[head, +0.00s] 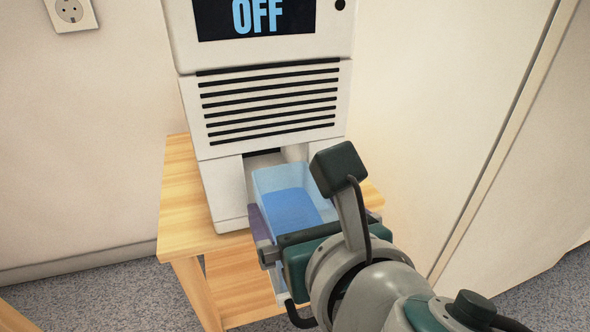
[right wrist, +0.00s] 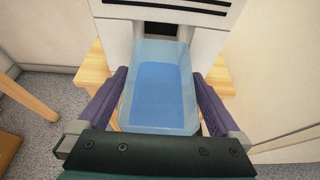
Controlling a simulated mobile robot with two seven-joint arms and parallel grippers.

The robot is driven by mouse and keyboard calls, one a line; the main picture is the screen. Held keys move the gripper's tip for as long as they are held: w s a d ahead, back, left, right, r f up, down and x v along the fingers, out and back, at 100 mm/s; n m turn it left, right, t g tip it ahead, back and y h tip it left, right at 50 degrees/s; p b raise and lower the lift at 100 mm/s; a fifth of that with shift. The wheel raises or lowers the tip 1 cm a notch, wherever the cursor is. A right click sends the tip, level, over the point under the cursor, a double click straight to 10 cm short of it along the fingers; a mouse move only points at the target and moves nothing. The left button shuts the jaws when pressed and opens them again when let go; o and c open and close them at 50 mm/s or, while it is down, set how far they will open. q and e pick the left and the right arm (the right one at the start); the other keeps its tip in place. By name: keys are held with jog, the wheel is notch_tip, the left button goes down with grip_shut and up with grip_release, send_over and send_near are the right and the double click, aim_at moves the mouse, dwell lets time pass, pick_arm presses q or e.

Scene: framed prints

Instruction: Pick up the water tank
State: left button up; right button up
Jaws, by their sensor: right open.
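The water tank (head: 288,197) is a clear, light-blue open container with blue water in it. It sits at the opening in the lower front of a white machine (head: 270,105), sticking out toward me. In the right wrist view the tank (right wrist: 158,88) lies between the two purple fingers of my right gripper (right wrist: 160,100). The gripper is open, with one finger along each side of the tank; I cannot tell whether they touch it. In the head view my right gripper (head: 290,225) partly hides the tank's near end. My left gripper is not in view.
The machine shows "OFF" on its dark display (head: 255,17) and stands on a small wooden table (head: 185,190) with a lower shelf. A wall is close behind, with a socket (head: 71,10) at upper left. A pale panel (head: 500,130) stands at right.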

jog(key=shift+w+a+f, duration=0.25)
jog(key=shift+w, duration=0.35)
jog(key=shift+c, duration=0.7)
jog(key=shift+r, duration=0.1)
grip_shut()
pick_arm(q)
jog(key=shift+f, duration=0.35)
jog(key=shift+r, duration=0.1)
pick_arm(e)
jog(key=shift+r, duration=0.1)
pick_arm(q)
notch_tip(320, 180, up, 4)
jog(key=p, duration=0.4)
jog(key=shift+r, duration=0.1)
pick_arm(e)
jog(key=s+d+r, duration=0.1)
jog(key=s+d, duration=0.3)
jog(key=s, duration=1)
jog(key=s+d+r, duration=0.1)
jog(key=s+d, duration=0.4)
jog(key=s, duration=0.9)
jog(key=s+d+r, duration=0.1)
jog(key=s+d, duration=0.4)
jog(key=s, duration=0.9)
jog(key=shift+s+r, duration=0.15)
jog(key=shift+s, duration=0.25)
